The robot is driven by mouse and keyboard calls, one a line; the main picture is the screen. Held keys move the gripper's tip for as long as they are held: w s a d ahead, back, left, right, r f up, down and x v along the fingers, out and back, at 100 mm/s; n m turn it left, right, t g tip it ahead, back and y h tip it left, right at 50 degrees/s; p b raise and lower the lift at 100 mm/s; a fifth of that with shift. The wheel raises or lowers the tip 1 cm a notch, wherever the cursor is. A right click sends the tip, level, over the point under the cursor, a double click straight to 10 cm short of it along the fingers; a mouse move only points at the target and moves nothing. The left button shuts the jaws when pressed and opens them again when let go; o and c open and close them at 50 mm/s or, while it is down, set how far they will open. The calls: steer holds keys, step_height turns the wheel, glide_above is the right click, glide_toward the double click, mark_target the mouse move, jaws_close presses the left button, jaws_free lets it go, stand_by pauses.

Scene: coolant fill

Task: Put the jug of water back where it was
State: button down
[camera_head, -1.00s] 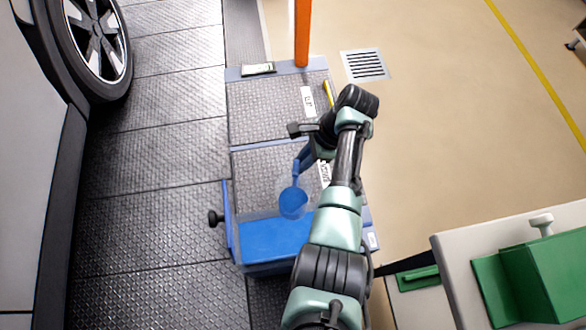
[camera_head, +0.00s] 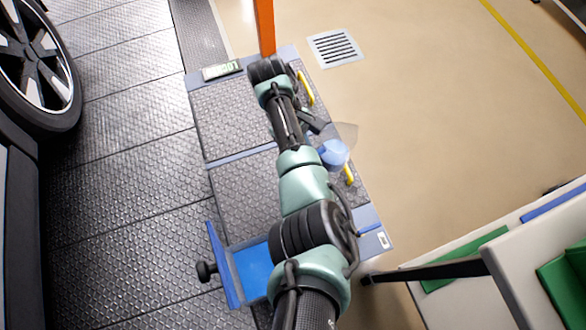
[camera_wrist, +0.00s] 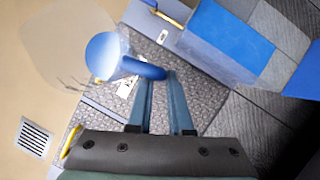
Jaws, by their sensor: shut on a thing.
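The jug of water (camera_head: 334,153) is clear with blue water inside. It hangs over the right edge of the dark textured platform (camera_head: 228,112), off to the right of my arm. My gripper (camera_wrist: 158,78) is shut on the jug's blue handle (camera_wrist: 143,69). In the wrist view the jug (camera_wrist: 103,55) lies beyond the fingertips, its clear rim flaring toward the upper left. The jug looks held off any surface. In the head view my arm hides part of the platform, and the fingers are hard to make out.
A blue tray (camera_head: 252,270) sits at the platform's near end, partly behind my arm. An orange post (camera_head: 265,25) stands at the far end beside a small display (camera_head: 222,71). A car wheel (camera_head: 35,70) is at left. A white-and-green cabinet (camera_head: 540,260) is at lower right. Open floor (camera_head: 450,130) lies right.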

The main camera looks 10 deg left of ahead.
steer(key=a+f+n+t+b, duration=0.2)
steer(key=f+n+b, duration=0.3)
steer(key=f, duration=0.5)
steer(key=a+f+n+t+b, duration=0.2)
steer(key=a+f+n+b, duration=0.2)
steer(key=f+b, duration=0.3)
step_height(320, 180, down, 4)
steer(key=shift+w+n, duration=0.15)
steer(key=shift+n, duration=0.75)
steer(key=shift+f+b, duration=0.2)
steer(key=shift+b, duration=0.15)
steer(key=c, duration=0.8)
jaws_free()
steer(key=shift+c, duration=0.2)
steer(key=p+v, duration=0.6)
steer(key=v, duration=0.6)
steer(key=shift+s, duration=0.3)
steer(key=shift+a, duration=0.1)
